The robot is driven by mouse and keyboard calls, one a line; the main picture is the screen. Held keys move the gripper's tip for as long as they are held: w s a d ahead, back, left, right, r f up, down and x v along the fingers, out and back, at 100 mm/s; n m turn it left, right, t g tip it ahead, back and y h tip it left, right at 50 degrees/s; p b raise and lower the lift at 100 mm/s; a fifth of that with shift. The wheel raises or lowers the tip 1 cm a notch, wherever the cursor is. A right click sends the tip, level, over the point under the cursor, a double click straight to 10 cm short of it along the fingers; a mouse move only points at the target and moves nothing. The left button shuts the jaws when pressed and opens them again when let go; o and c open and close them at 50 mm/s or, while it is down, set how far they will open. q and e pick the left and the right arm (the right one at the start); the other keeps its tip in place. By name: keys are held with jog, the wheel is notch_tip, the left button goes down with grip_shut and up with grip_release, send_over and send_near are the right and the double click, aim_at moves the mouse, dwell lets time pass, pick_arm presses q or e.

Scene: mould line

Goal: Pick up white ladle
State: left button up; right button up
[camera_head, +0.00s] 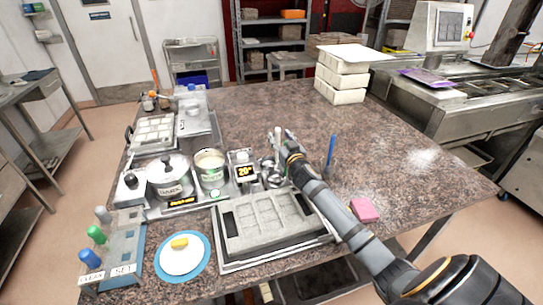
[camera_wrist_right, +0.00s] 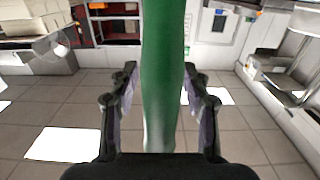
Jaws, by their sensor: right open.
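A pale upright handle, apparently the white ladle (camera_head: 277,141), stands behind the mould tray, by the round metal holders. My right gripper (camera_head: 287,139) is at the upper part of this handle, and its arm comes in from the lower right. In the right wrist view the gripper (camera_wrist_right: 160,105) is open, with a finger on each side of a long upright shape (camera_wrist_right: 160,75). That shape looks green with a whitish lower end, and gaps show between it and both fingers. I cannot tell whether it is the ladle's handle. My left gripper is not in view.
A grey mould tray (camera_head: 270,222) lies in front of the holders. A blue stick (camera_head: 331,152) and pink block (camera_head: 364,210) are right.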

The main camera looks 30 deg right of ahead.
jog(key=shift+w, duration=0.35)
jog(key=shift+s, duration=0.1)
jog(key=shift+c, duration=0.6)
grip_shut()
